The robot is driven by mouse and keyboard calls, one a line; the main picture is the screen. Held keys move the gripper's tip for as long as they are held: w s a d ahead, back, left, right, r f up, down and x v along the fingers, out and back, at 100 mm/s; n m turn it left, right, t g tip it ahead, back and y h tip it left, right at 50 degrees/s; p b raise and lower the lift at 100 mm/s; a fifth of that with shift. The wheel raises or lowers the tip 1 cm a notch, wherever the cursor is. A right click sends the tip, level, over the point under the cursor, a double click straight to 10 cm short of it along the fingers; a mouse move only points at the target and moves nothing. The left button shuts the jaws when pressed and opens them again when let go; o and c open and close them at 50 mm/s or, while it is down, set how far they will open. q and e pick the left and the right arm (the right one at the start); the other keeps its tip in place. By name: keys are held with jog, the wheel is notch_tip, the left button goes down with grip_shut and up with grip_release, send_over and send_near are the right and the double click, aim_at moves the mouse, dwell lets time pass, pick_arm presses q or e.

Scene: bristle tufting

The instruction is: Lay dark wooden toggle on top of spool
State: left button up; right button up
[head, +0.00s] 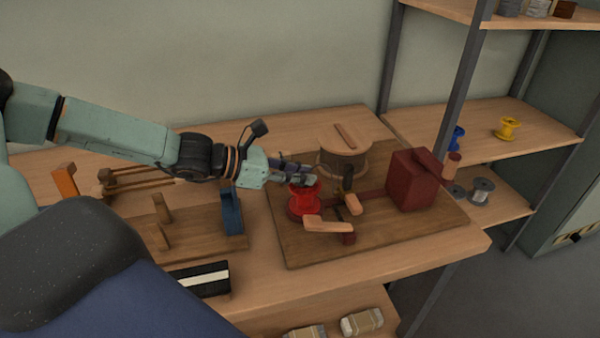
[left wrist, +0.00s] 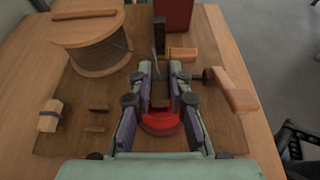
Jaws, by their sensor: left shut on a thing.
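The red spool (head: 304,201) stands upright on the wooden board, and its red rim shows between my fingers in the left wrist view (left wrist: 160,124). My left gripper (head: 305,178) is just above the spool, its fingers pointing right across it. It is shut on a small brown piece, which looks like the dark wooden toggle (left wrist: 160,94), seen between the fingers in the left wrist view. The fingers hide the toggle in the head view. I cannot tell whether it touches the spool. My right gripper is not in view.
A wooden drum (head: 345,158) with a bar on top stands behind the spool. A dark red block (head: 413,180) stands right, and a pale wooden crank (head: 328,224) lies in front. A rack with a blue clamp (head: 232,211) is left. Shelves (head: 505,130) stand at the right.

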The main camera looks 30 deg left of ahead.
pick_arm(q)
jog(key=shift+f, duration=0.25)
dwell(0.7)
jog(key=o, duration=0.9)
jog(key=shift+c, duration=0.2)
